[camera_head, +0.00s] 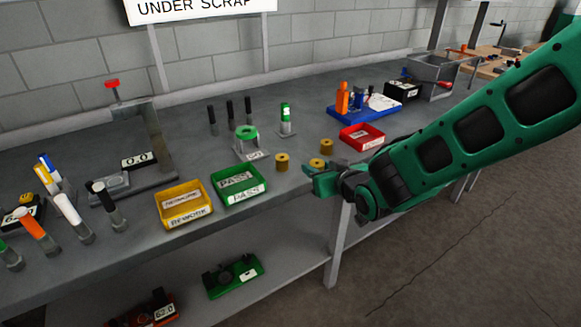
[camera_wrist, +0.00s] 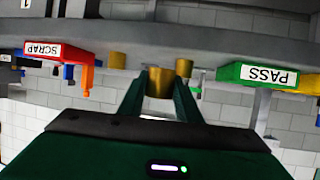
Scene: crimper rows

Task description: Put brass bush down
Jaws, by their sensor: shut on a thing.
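My gripper (camera_head: 318,177) is at the front edge of the bench, shut on a brass bush (camera_head: 316,163). In the wrist view the held brass bush (camera_wrist: 159,84) sits between the fingertips (camera_wrist: 160,88). Whether it touches the bench top is hard to tell. Two other brass bushes stand on the bench: one to the left (camera_head: 282,162) and one behind, to the right (camera_head: 326,146). They also show in the wrist view, on the right (camera_wrist: 183,67) and the left (camera_wrist: 117,60).
A green PASS tray (camera_head: 239,198) and a yellow REWORK tray (camera_head: 185,218) stand to the left. A red SCRAP tray (camera_head: 362,144) stands to the right. A green-topped gauge (camera_head: 246,133) is behind the PASS tray. Some bare bench lies between the bushes and gauge.

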